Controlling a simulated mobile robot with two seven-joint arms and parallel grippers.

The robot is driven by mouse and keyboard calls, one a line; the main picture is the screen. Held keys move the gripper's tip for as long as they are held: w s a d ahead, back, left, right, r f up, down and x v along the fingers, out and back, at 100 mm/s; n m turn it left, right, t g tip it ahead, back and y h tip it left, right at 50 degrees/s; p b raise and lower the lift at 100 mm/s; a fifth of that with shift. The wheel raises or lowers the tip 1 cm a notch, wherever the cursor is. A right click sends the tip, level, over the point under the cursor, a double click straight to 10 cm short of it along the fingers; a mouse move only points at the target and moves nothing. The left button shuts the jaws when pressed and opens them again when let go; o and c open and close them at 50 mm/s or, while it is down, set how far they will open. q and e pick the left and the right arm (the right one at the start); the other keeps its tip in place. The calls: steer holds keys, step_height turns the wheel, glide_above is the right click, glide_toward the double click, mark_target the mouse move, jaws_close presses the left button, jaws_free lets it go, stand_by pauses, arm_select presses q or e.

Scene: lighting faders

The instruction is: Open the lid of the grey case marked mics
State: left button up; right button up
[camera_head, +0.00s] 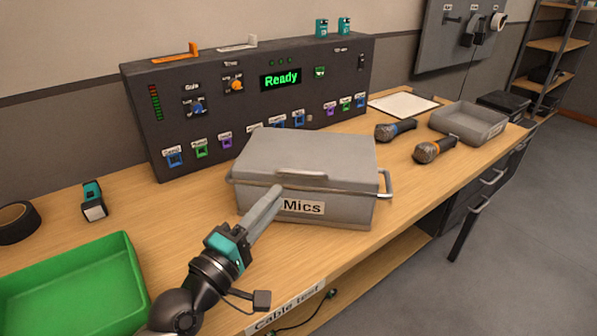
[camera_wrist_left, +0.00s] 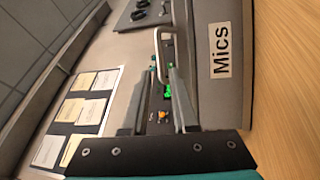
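The grey case (camera_head: 345,211) stands on the bench with its flat lid (camera_head: 310,155) down. A white label reading Mics (camera_head: 303,207) is on its front; the label also shows sideways in the left wrist view (camera_wrist_left: 221,50). A metal bar handle (camera_head: 387,180) runs at the lid's front edge and shows as a bent bar in the left wrist view (camera_wrist_left: 157,52). My left gripper (camera_head: 274,195) is in front of the case, near this bar. Contact with the bar cannot be told. My right gripper is out of view.
A dark control panel (camera_head: 245,120) showing Ready stands behind the case. Two microphones (camera_head: 395,130) and a grey tray (camera_head: 470,121) lie to the right. A green bin (camera_head: 75,285) and a black tape roll (camera_head: 18,222) are at the left.

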mark_target(298, 174)
arm_select(q)
steer(key=shift+b+x, duration=0.45)
steer(key=shift+x, duration=3.9)
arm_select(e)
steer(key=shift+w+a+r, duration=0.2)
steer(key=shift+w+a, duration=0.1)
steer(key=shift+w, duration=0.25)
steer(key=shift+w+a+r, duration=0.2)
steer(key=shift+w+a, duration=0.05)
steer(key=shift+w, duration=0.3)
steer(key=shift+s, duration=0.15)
arm_select(q)
steer(key=shift+c, duration=0.6)
jaws_close()
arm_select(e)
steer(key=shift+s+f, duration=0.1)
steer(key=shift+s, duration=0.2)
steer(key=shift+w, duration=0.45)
arm_select(q)
steer(key=shift+f, duration=0.1)
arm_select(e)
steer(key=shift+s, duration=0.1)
